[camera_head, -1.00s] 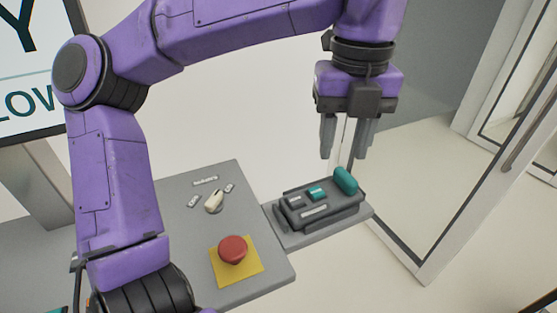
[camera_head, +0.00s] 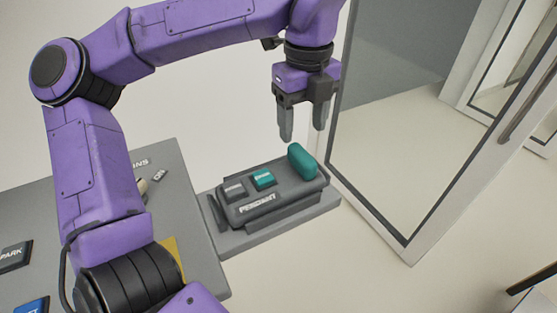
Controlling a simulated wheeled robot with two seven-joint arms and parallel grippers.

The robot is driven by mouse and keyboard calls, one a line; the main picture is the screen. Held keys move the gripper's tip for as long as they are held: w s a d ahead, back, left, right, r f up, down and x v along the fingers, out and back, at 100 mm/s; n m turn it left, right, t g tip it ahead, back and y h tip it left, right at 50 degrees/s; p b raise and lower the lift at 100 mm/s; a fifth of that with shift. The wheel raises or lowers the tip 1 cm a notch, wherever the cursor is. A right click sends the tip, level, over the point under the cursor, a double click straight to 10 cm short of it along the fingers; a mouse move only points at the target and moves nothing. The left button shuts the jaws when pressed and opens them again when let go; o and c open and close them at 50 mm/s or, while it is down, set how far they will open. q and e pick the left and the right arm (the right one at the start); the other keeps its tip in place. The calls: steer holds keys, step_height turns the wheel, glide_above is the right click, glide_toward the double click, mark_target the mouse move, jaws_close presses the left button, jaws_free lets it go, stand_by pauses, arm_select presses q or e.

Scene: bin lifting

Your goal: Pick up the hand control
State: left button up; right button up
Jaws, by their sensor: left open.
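The hand control is a dark grey box marked "PENDANT" (camera_head: 262,205), with a grey button and a teal button on top and a rounded teal part (camera_head: 302,161) at its right end. It lies in a grey holder on a small shelf (camera_head: 285,232). My left gripper (camera_head: 303,137) is open and points down. In the picture its fingertips are just above the teal part, and I see nothing between the fingers. I cannot tell the exact gap in depth. My right gripper is not in view.
A grey panel (camera_head: 190,205) adjoins the shelf on the left, partly hidden by my left arm. It carries a yellow plate (camera_head: 175,255) and buttons, one marked "PARK" (camera_head: 13,256). A glass door with a grey frame (camera_head: 385,228) stands close on the right.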

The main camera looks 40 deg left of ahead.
mark_target(301, 154)
arm_select(q)
steer(key=shift+s+d+f, duration=0.25)
steer(key=shift+s+f, duration=0.4)
steer(key=shift+f, duration=0.3)
steer(key=w+f, duration=0.1)
steer(key=w+f+p, duration=0.1)
steer(key=f, duration=0.1)
step_height(301, 154, down, 3)
steer(key=shift+s+a+r+p, duration=0.1)
steer(key=shift+p, duration=0.35)
steer(key=shift+s+f, duration=0.2)
steer(key=shift+s, duration=0.2)
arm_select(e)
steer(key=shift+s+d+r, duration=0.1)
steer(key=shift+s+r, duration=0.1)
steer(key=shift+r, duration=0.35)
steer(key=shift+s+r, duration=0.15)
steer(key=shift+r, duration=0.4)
arm_select(q)
steer(key=shift+w+f, duration=0.1)
steer(key=shift+w, duration=0.1)
steer(key=c, duration=0.4)
jaws_close()
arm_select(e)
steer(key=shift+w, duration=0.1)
